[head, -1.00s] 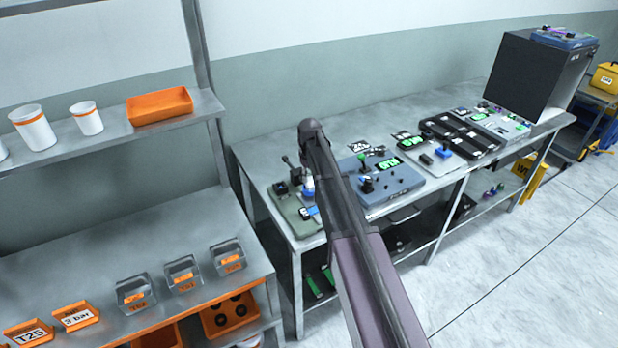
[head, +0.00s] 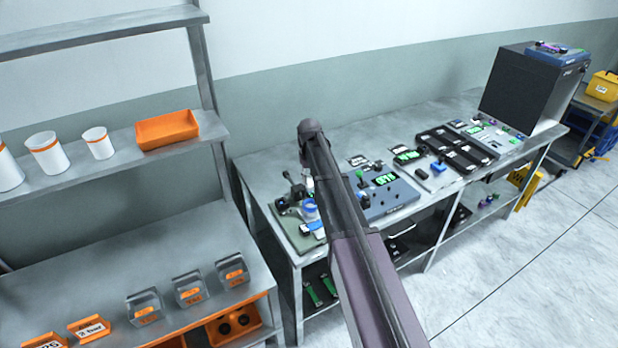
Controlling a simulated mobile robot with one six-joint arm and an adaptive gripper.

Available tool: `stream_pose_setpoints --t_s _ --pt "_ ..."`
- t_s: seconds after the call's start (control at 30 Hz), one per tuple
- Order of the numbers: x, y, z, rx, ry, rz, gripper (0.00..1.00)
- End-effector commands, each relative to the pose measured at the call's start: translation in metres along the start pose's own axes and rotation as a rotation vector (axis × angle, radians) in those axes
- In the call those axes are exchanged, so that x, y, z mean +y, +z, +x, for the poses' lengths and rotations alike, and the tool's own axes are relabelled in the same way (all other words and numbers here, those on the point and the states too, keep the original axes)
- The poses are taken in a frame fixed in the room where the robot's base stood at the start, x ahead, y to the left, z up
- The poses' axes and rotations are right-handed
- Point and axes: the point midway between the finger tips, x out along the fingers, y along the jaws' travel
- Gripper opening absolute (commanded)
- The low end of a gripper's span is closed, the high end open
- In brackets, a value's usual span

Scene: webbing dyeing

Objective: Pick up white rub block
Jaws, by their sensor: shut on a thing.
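My arm (head: 350,235) rises from the bottom edge to a dark joint at mid-picture and crosses in front of the workbench. I cannot make out a white rub block for sure. A small white and blue piece (head: 310,209) shows on a green board (head: 302,238) at the bench's left end, just left of my arm. A dark lever device (head: 289,180) stands at the back of that board. The arm covers part of this area.
The metal workbench (head: 258,165) carries a blue-grey device (head: 398,200), a panel with black trays (head: 470,147) and a black box (head: 520,90). At left, a shelf (head: 85,160) holds white cups and an orange tray (head: 167,130). Open floor (head: 520,280) lies right of the bench.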

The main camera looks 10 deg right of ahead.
Motion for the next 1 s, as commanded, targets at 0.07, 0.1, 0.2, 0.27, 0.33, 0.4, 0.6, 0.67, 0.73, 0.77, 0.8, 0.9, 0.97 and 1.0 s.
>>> stream_pose_setpoints --t_s 0.07,0.1,0.2,0.27,0.33,0.4,0.6,0.67,0.73,0.77,0.8,0.9,0.97,1.0 --pt "0.000 0.000 -0.001 0.000 0.000 0.000 0.00" --pt "0.000 0.000 -0.001 0.000 0.000 0.000 0.00" --pt "0.000 0.000 -0.001 0.000 0.000 0.000 0.00" --pt "0.000 0.000 -0.001 0.000 0.000 0.000 0.00" --pt "0.000 0.000 -0.001 0.000 0.000 0.000 0.00" --pt "0.000 0.000 -0.001 0.000 0.000 0.000 0.00" --pt "0.000 0.000 -0.001 0.000 0.000 0.000 0.00" --pt "0.000 0.000 -0.001 0.000 0.000 0.000 0.00" --pt "0.000 0.000 0.002 0.000 0.000 0.000 0.00" --pt "0.000 0.000 0.003 0.000 0.000 0.000 0.00" --pt "0.000 0.000 0.006 0.000 0.000 0.000 0.00" --pt "0.000 0.000 0.014 0.000 0.000 0.000 0.00" --pt "0.000 0.000 0.019 0.000 0.000 0.000 0.00" --pt "0.000 0.000 0.021 0.000 0.000 0.000 0.00"
